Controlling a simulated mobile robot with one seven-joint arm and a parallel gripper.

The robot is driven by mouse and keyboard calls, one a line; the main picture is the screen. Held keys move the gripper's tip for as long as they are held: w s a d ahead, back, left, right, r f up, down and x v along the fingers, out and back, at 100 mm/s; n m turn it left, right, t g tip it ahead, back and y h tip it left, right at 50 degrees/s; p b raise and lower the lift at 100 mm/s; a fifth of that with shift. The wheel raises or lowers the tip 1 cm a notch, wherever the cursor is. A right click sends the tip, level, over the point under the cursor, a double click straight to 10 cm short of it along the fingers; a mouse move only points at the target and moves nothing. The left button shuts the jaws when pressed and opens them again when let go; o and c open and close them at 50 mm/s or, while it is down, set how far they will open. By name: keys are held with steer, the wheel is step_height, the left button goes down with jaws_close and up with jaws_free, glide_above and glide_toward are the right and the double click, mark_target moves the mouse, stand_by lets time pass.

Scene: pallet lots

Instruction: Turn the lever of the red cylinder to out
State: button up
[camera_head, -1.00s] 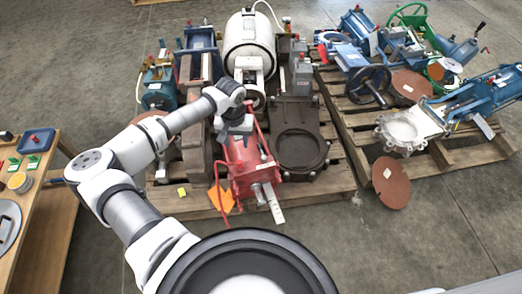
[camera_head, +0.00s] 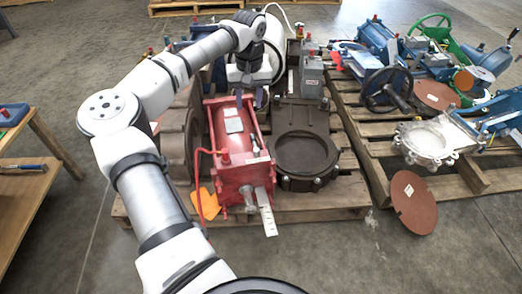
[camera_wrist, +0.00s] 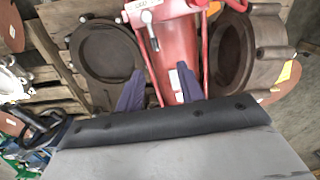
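The red cylinder (camera_head: 233,150) lies on the pallet in the middle of the head view, its near end toward me. A pale plate (camera_head: 266,212) sticks out at that end, and a grey lever-like part (camera_wrist: 148,14) shows at the top edge of the wrist view. I cannot tell its setting. My gripper (camera_head: 248,98) is above the far end of the cylinder. In the wrist view its two dark fingers (camera_wrist: 160,86) are apart, with the red body (camera_wrist: 178,45) showing beyond and between them. Nothing is held.
A dark round flange (camera_head: 300,153) lies right of the cylinder, and a brown casting (camera_head: 178,145) stands left. An orange tag (camera_head: 207,204) and a red hose sit at the near left. A second loaded pallet (camera_head: 450,175) is right. A wooden table (camera_head: 30,205) is at left. Floor in front is clear.

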mark_target(253, 137)
steer(key=f+b, duration=0.2)
steer(key=f, duration=0.2)
steer(key=f+b, duration=0.2)
steer(key=f, duration=0.3)
steer(key=d+f+b, duration=0.1)
steer(key=f+b, duration=0.1)
steer(key=f, duration=0.2)
steer(key=shift+f, duration=0.2)
jaws_close()
